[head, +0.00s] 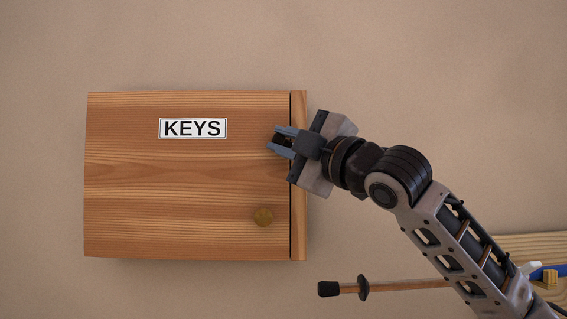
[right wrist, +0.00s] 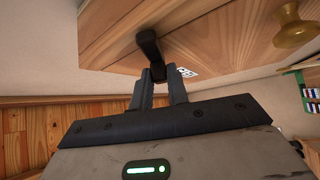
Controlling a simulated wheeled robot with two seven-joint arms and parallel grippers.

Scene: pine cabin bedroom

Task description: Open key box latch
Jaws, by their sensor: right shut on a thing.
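The wooden key box (head: 130,190) is on the wall, with a white KEYS label (head: 193,128) and a round brass knob (head: 263,217) low on its right side. The door looks closed against the narrow side strip (head: 299,230). My right gripper (head: 277,142) is at the door's right edge, above the knob. In the right wrist view, its fingers (right wrist: 163,82) are shut on the black latch (right wrist: 150,46), and the brass knob (right wrist: 296,28) shows at upper right. In the head view the gripper mostly hides the latch. My left gripper is not in view.
A wooden rod with black fittings (head: 395,286) lies below and right of the box, near my right arm. A wooden ledge (head: 520,245) with a blue item is at far right. The wall (head: 200,45) around the box is bare.

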